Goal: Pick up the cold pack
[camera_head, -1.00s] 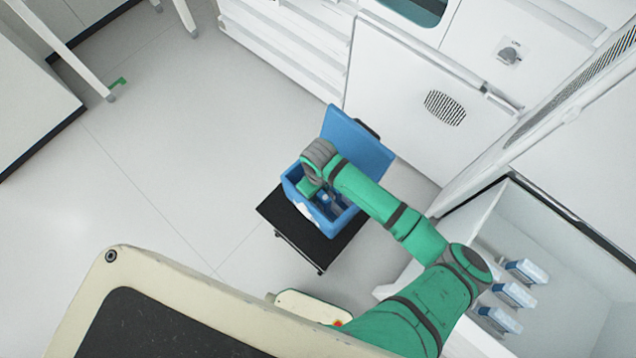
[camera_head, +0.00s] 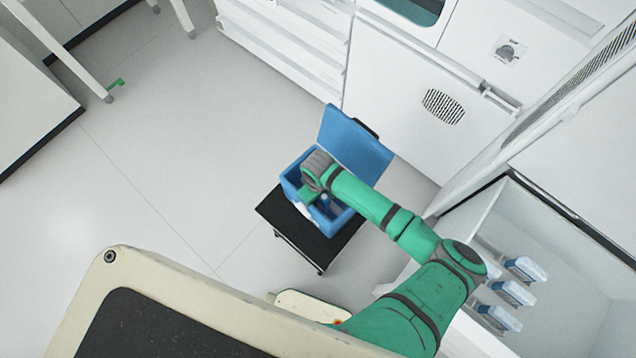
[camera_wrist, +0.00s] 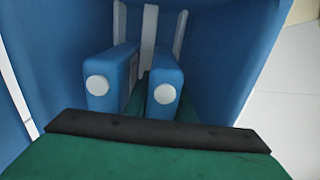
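A blue cooler box (camera_head: 345,220) stands with its lid up, and my gripper (camera_head: 308,192) reaches down into it. In the wrist view, two blue cold packs with white round caps stand side by side inside the box, one on the left (camera_wrist: 112,75) and one on the right (camera_wrist: 164,82). A narrow gap lies between them. The green body of my gripper with its dark edge fills the bottom of that view, just in front of the packs. Green parts show low behind this edge. The fingertips are hidden, so I cannot tell whether they touch a pack.
The box sits on a low black cart (camera_head: 290,232). Its raised lid (camera_head: 355,143) stands behind my wrist. An open white cabinet (camera_head: 575,265) at the right holds several blue and pale packs (camera_head: 515,293). A white cabinet front (camera_head: 400,85) stands behind.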

